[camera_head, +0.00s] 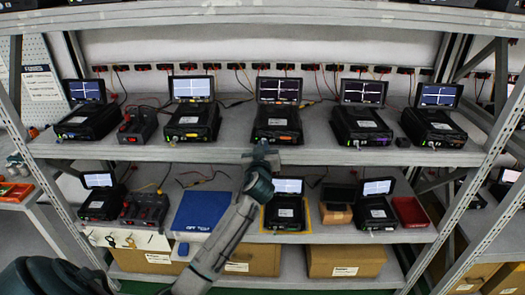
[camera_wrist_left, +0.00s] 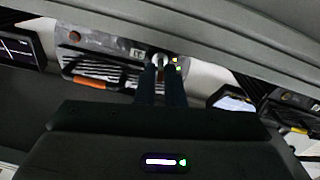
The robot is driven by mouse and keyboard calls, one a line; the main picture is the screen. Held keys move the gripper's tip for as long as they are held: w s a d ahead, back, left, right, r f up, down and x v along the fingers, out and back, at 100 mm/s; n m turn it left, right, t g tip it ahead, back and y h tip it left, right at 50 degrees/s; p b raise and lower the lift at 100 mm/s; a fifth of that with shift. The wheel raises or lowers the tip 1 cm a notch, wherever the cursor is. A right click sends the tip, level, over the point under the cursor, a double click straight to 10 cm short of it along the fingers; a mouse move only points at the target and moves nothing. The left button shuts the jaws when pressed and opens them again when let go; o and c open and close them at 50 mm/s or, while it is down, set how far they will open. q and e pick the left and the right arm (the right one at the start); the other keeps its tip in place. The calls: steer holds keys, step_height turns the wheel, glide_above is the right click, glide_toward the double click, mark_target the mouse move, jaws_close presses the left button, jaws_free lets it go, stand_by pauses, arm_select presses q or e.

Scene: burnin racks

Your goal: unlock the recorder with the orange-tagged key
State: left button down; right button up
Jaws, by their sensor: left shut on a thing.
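The recorder with an orange strip (camera_head: 277,126) stands in the middle of the upper shelf, its lid screen (camera_head: 279,90) raised and lit. My left gripper (camera_head: 262,153) is at the lower front of this recorder, close to its front panel. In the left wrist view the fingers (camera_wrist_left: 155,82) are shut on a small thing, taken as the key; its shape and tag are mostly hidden. Just beyond the fingertips is a round silver spot (camera_wrist_left: 157,61) beside small green and yellow lights. The recorder's orange handle (camera_wrist_left: 90,83) is to the left. My right gripper is out of view.
Other recorders with raised screens stand on both sides, such as a purple-marked one (camera_head: 362,127). The lower shelf holds a blue box (camera_head: 202,211), a red tray (camera_head: 410,212) and a white key panel (camera_head: 125,239). The upper shelf edge (camera_head: 340,155) runs beneath my gripper.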

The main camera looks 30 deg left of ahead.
arm_select(q)
steer(key=shift+w+d+m+p, duration=0.1)
steer(key=shift+m+p, duration=0.25)
steer(key=shift+m, duration=2.45)
steer(key=shift+d+m+p, duration=0.1)
steer(key=shift+m+p, duration=0.2)
steer(key=shift+m, duration=2.5)
steer(key=c, duration=1.9)
jaws_free()
steer(key=shift+f, duration=0.1)
